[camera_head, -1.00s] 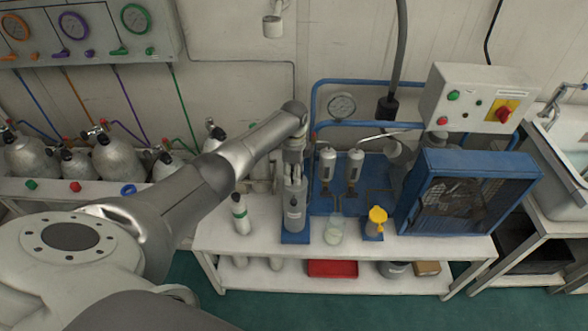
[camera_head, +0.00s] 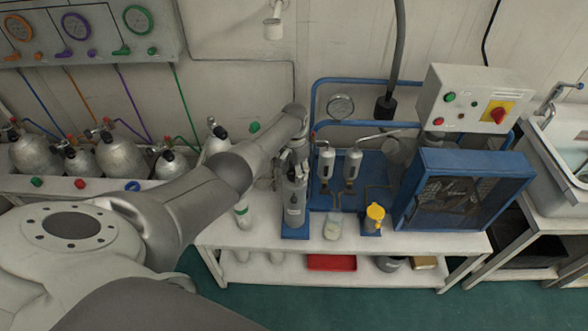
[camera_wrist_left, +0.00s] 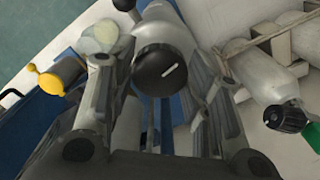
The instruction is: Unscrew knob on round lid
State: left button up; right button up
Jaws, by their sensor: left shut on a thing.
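A grey upright cylinder (camera_head: 294,208) stands on a blue base on the white bench, below my left gripper (camera_head: 291,168). In the left wrist view, a round black knob (camera_wrist_left: 162,69) with a white line sits on top of the grey cylinder body (camera_wrist_left: 163,25). The left gripper's fingers (camera_wrist_left: 155,85) lie on both sides of the knob and are shut on it. In the head view the gripper and wrist hide the knob. My right gripper is not in view.
Right of the cylinder are a glass jar (camera_head: 333,226), a yellow-topped fitting (camera_head: 375,216) and two filter housings (camera_head: 326,163). A blue caged fan (camera_head: 462,190) stands further right.

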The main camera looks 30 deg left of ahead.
pick_arm(q)
jog(key=n, duration=0.3)
jog(key=shift+r+n+p, duration=0.15)
jog(key=shift+n+p, duration=0.2)
jog(key=shift+n, duration=0.05)
jog(key=n, duration=0.3)
jog(key=shift+d+n, duration=0.1)
jog(key=shift+n, duration=0.2)
jog(key=n+p, duration=0.1)
jog(key=n, duration=0.3)
jog(key=shift+w, duration=0.1)
jog(key=shift+n, duration=1.7)
jog(key=o, duration=1)
notch_tip(320, 180, up, 12)
jog(key=shift+f, duration=0.1)
